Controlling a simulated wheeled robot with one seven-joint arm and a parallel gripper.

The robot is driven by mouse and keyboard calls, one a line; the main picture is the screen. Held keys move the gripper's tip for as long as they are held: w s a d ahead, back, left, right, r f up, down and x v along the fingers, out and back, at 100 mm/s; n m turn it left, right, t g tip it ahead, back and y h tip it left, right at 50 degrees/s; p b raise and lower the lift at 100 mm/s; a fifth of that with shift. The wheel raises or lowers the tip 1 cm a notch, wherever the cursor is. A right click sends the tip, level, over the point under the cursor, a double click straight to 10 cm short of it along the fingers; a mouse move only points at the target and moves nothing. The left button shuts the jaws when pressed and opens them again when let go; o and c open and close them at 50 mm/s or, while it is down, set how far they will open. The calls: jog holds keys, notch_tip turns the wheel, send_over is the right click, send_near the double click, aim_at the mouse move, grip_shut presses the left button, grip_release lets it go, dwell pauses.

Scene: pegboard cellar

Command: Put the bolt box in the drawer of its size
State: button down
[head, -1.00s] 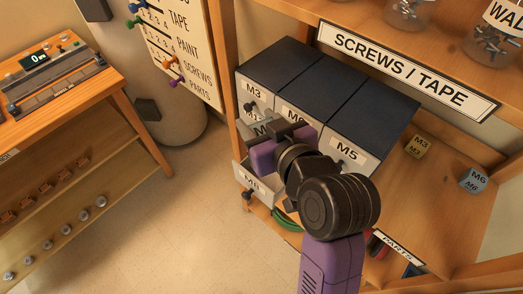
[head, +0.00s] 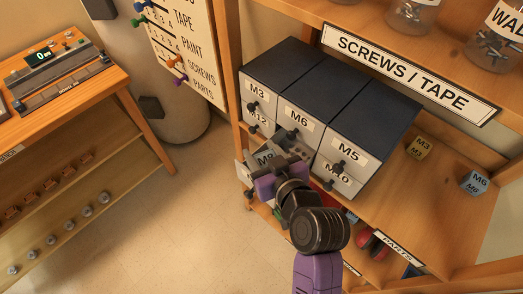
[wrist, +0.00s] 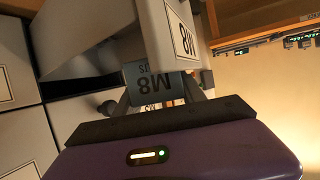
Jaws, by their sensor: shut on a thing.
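The bolt box (wrist: 150,82) is a small blue-grey block marked M8, upside down in the wrist view. My gripper (wrist: 158,98) is shut on it, with a finger at each side. In the head view my gripper (head: 283,162) is at the pulled-out M8 drawer (head: 243,171), below the M6 drawer (head: 299,121), and hides much of it. The M8 drawer's white labelled front (wrist: 181,30) shows close to the box in the wrist view. I cannot tell whether the box is inside the drawer or just above it.
The dark-topped cabinet also has M3 (head: 258,92), M12, M5 (head: 349,152) and M10 drawers, all shut. A yellow M3 box (head: 419,147) and a blue-grey M6 box (head: 474,183) stand on the shelf to the right. Open floor lies left.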

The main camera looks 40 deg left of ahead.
jog(key=shift+f+b, duration=0.6)
jog(key=c, duration=1)
grip_release()
jog(key=shift+o, duration=0.2)
jog(key=shift+r+p, duration=0.5)
jog(key=shift+p, duration=0.05)
jog(key=shift+d+r, duration=0.1)
jog(key=shift+r, duration=0.2)
jog(key=b+v, duration=0.1)
jog(key=v, duration=1)
jog(key=shift+s+d, duration=0.2)
jog(key=shift+d, duration=0.05)
jog(key=shift+d, duration=0.1)
